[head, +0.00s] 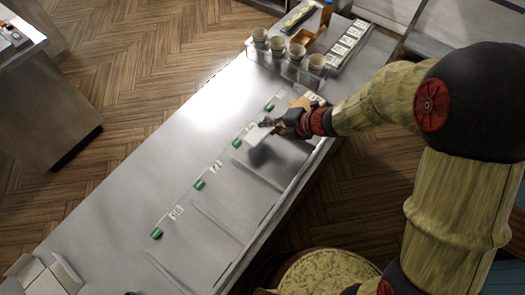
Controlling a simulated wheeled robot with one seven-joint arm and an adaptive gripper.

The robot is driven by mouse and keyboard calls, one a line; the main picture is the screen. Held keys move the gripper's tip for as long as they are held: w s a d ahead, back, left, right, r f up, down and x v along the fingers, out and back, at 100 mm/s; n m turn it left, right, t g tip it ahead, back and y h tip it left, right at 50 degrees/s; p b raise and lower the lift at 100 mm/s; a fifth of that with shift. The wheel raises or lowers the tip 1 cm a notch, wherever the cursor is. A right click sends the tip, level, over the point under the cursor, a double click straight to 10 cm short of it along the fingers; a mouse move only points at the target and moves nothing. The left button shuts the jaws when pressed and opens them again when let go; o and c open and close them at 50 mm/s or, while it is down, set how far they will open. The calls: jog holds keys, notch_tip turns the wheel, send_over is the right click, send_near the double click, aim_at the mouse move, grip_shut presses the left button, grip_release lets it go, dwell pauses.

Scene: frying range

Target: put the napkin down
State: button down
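The napkin (255,136) is a small, flat white piece at the tip of my gripper (267,123). My gripper reaches in from the right over the far part of the long steel counter (150,185). It appears shut on the napkin's near edge, though the fingertips are small and dark here. A dark shadow lies on the counter just below and right of the napkin, which seems to be held a little above the surface.
Green-ended markers (199,184) with small number cards line the counter, with thin dividers between bays. Several cups (278,45) stand in a rack at the far end, near an orange bottle (326,13). A white open box (45,277) is at the near left. The middle bays are clear.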

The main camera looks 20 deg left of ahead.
jog(key=shift+f+b, duration=1.15)
jog(key=shift+f, duration=0.85)
jog(key=c, duration=2.2)
grip_release()
jog(key=p+v, duration=0.6)
jog(key=v, duration=0.1)
jog(key=shift+a+r, duration=0.1)
jog(key=shift+d+r+p, duration=0.25)
jog(key=shift+d+p, duration=0.15)
jog(key=shift+d, duration=0.1)
